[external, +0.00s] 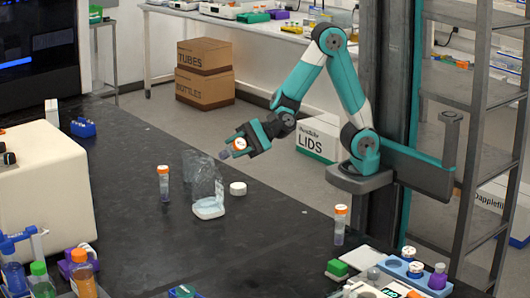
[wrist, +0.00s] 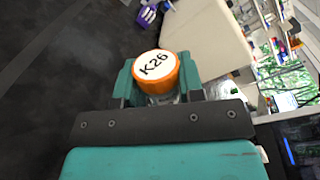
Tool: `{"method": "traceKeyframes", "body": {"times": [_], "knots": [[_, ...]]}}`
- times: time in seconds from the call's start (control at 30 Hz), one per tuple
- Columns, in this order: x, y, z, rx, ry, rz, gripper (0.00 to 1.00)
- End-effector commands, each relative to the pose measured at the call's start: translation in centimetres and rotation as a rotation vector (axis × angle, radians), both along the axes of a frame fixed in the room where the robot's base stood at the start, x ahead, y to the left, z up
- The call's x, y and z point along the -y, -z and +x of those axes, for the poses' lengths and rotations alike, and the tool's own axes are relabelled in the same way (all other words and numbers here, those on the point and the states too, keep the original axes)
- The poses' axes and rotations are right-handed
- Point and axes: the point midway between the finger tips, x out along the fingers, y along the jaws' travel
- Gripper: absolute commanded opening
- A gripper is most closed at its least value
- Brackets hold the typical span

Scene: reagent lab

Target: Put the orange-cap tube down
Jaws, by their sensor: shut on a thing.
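My gripper (external: 246,142) is shut on an orange-cap tube (external: 238,145) and holds it up in the air over the black bench. In the wrist view the tube's orange cap (wrist: 158,70) with a white top marked K26 sits between the teal fingers of my gripper (wrist: 158,85). The tube's body is mostly hidden there. Two other orange-cap tubes stand upright on the bench, one near the middle (external: 164,184) and one near its right edge (external: 340,225).
Racks with bottles (external: 80,272) fill the front left, and a blue rack (external: 410,272) stands front right. A white machine (external: 50,185) stands left. Bare bench (external: 250,245) lies in front.

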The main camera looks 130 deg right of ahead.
Motion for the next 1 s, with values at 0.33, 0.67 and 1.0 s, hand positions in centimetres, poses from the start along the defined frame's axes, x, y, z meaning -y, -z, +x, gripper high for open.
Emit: {"method": "traceKeyframes", "body": {"times": [0.33,0.67,1.0], "knots": [[-7.2,-0.1,-1.7,-0.104,-0.289,-0.306,0.1],[-13.3,0.3,-5.2,-0.159,-0.598,-0.618,0.1],[-18.1,0.8,-10.4,-0.162,-0.953,-0.954,0.1]]}}
